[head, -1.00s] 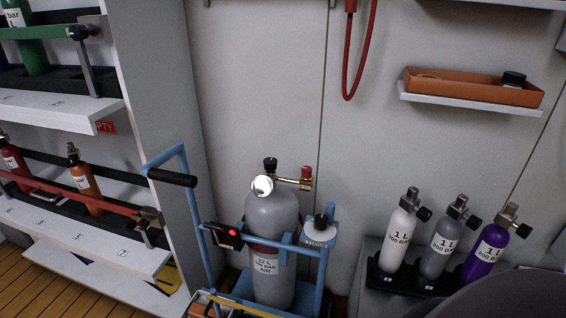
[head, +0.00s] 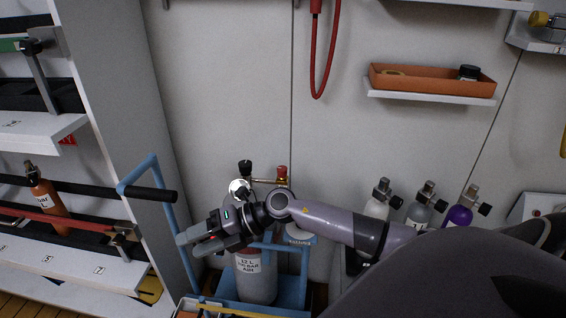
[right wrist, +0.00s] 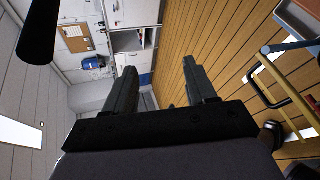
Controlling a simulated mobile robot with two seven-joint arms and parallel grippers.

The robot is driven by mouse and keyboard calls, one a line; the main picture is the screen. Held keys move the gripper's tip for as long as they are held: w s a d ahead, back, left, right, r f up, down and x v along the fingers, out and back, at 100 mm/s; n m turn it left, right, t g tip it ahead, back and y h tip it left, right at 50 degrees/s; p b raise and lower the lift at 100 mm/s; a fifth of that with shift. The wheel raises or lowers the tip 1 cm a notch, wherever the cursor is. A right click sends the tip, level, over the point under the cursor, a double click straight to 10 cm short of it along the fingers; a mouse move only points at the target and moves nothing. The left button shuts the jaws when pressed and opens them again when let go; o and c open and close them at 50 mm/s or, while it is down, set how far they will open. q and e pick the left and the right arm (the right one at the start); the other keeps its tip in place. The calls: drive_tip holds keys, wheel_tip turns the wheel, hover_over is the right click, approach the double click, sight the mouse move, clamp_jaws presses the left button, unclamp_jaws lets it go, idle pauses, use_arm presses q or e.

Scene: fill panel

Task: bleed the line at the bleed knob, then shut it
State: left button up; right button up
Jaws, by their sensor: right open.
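The grey 12 L cylinder (head: 256,284) stands in a blue trolley (head: 290,290). At its top are a black knob (head: 245,167), a round gauge (head: 239,188) and a brass fitting ending in a red knob (head: 282,172). A small white labelled unit (head: 301,238) on the trolley is mostly hidden behind my right arm; its black knob, seen earlier, is covered. I cannot read which knob is the bleed knob. My right gripper (head: 190,246) is open and empty, in front of the cylinder, fingers pointing left. Its fingers (right wrist: 158,85) also show apart in the right wrist view, with floor beyond. My left gripper is not in view.
The trolley's black handle (head: 152,195) rises left of the gripper. A shelf rack (head: 60,250) stands farther left. Small white, grey and purple (head: 458,216) cylinders stand at right, partly behind my arm. An orange tray (head: 430,86) sits on a wall shelf; a red hose (head: 322,60) hangs nearby.

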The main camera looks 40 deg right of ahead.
drive_tip(key=w+d+r+n+g+h+p, duration=0.15)
drive_tip(key=d+h, duration=0.25)
drive_tip(key=d, duration=0.4)
drive_tip(key=w+d+r+n+h+b, duration=0.1)
drive_tip(key=w+d+h, duration=0.2)
drive_tip(key=d, duration=0.5)
drive_tip(key=m+g+h+p, duration=0.1)
drive_tip(key=m+h, duration=0.1)
drive_tip(key=h, duration=0.4)
approach(282, 169)
drive_tip(key=f, duration=0.2)
drive_tip(key=shift+n, duration=0.25)
drive_tip(key=shift+w+x, duration=0.2)
drive_tip(key=shift+x, duration=1.55)
drive_tip(key=shift+w+x, duration=0.15)
drive_tip(key=shift+x, duration=1.6)
drive_tip(key=shift+d+r, duration=0.2)
clamp_jaws()
